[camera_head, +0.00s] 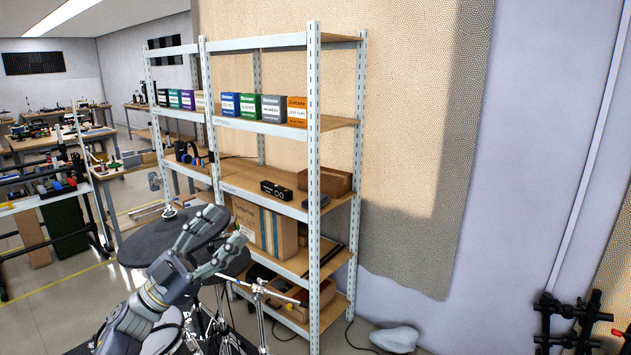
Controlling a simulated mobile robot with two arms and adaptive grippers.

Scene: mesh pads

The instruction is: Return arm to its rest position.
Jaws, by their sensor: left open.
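My left arm comes in from the lower left of the head view. Its gripper (230,236) is open and empty, with its two fingers apart and pointing up and to the right. It is in front of the dark round mesh pads (140,246) and the lower part of the metal shelf unit (314,180). The gripper overlaps the pads in the picture. I cannot tell how far it is from them. My right gripper is not in view.
Chrome stands (262,315) rise close beside the gripper. The shelves hold colored boxes (273,108), a black device (276,190) and a cardboard box (262,228). Cluttered tables (60,139) stand at the left. Black racks (570,318) are at the lower right. Bare wall lies right of the shelves.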

